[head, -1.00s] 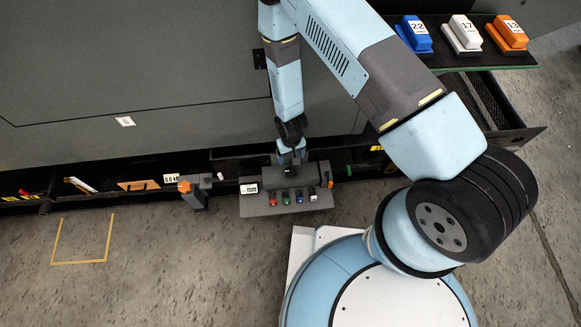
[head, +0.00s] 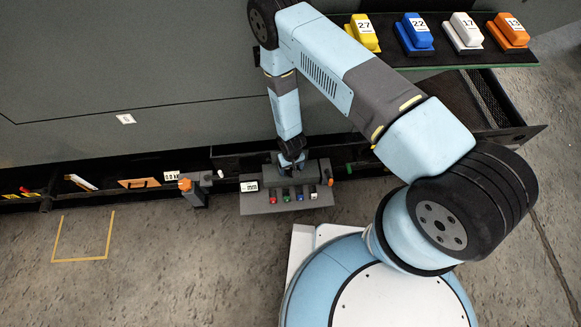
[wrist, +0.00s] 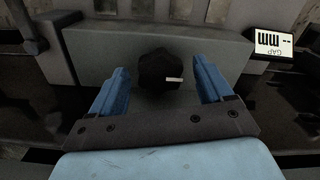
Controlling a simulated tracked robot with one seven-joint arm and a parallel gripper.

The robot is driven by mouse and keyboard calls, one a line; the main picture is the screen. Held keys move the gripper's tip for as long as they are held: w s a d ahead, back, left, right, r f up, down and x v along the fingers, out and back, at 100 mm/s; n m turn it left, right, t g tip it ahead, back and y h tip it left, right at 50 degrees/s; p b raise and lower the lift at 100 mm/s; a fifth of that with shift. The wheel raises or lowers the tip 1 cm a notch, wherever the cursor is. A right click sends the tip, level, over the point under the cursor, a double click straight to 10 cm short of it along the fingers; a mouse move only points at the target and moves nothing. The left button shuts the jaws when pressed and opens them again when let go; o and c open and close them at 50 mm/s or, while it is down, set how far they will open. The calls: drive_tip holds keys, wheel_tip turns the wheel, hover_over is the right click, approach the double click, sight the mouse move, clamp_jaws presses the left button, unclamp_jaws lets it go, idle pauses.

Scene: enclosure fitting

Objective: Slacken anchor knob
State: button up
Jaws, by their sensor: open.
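A black knob (wrist: 158,70) with a white pointer mark sits on a grey block (wrist: 88,50) in the wrist view. My gripper (wrist: 162,82) is open, with its blue fingers on either side of the knob and gaps visible between. Whether the fingertips reach down to the knob's depth I cannot tell. In the head view my gripper (head: 291,164) is over the back of the grey fixture (head: 258,205), and my wrist hides the knob there. A display marked GAP mm (wrist: 272,44) stands beside the block; it also shows in the head view (head: 249,187).
Coloured buttons (head: 286,198) line the fixture's front, with an orange-tipped part (head: 330,176) at its right. A grey bracket with an orange knob (head: 185,185) stands to the left. Numbered blocks (head: 417,34) sit on a shelf at upper right. The floor inside the yellow outline (head: 79,260) is bare.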

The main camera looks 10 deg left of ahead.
drive_tip(key=shift+c, duration=0.3)
drive_tip(key=c, duration=0.9)
drive_tip(key=shift+a, duration=0.3)
drive_tip(key=shift+c, duration=0.4)
drive_tip(key=shift+s, duration=0.1)
drive_tip(key=shift+d, duration=0.15)
